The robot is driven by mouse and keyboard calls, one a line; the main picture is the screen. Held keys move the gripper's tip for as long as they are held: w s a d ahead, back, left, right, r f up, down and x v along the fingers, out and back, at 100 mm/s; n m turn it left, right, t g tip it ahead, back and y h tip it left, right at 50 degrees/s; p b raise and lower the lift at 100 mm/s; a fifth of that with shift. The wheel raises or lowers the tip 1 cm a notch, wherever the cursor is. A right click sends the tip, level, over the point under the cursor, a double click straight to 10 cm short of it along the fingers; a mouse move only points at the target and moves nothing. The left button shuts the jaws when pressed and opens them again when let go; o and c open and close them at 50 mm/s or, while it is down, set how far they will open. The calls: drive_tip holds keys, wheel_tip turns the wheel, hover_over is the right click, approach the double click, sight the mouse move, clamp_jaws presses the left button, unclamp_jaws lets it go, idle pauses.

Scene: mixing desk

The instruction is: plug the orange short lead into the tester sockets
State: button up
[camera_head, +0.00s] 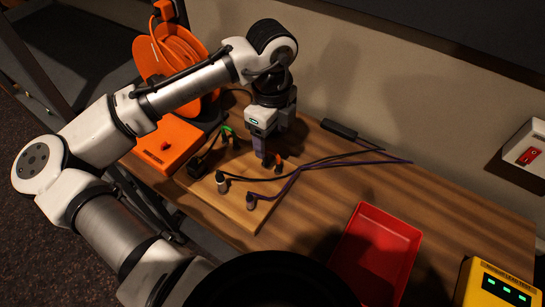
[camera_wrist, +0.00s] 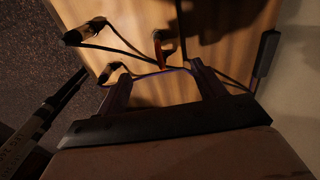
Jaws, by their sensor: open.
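My gripper (camera_head: 263,157) points down over the wooden board on the desk. It is open and empty in the wrist view (camera_wrist: 160,80). A small orange piece (camera_head: 278,160), probably the orange short lead, is just right of my fingertips. In the wrist view an orange loop with a dark end (camera_wrist: 163,46) lies beyond the fingertips, apart from them. A yellow box (camera_head: 492,287) with green lights is at the lower right. An orange box (camera_head: 168,144) is at the left. I cannot tell which is the tester, and no sockets can be made out.
A grey-ended plug (camera_head: 221,183) and a purple plug (camera_head: 251,201) stand on the board (camera_head: 240,215), their cables running right. A black plug and green lead (camera_head: 227,131) lie left. A red tray (camera_head: 375,250) is at front right; an orange cable reel (camera_head: 170,55) stands behind.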

sight(272, 150)
wheel_tip(272, 150, down, 9)
drive_tip(key=b, duration=0.6)
drive_tip(key=shift+r, duration=0.15)
idle(1.1)
clamp_jaws()
idle(0.5)
drive_tip(key=shift+r+p, duration=0.2)
drive_tip(key=shift+p, duration=0.2)
drive_tip(key=shift+r+p, duration=2.6)
drive_tip(key=shift+r, duration=0.25)
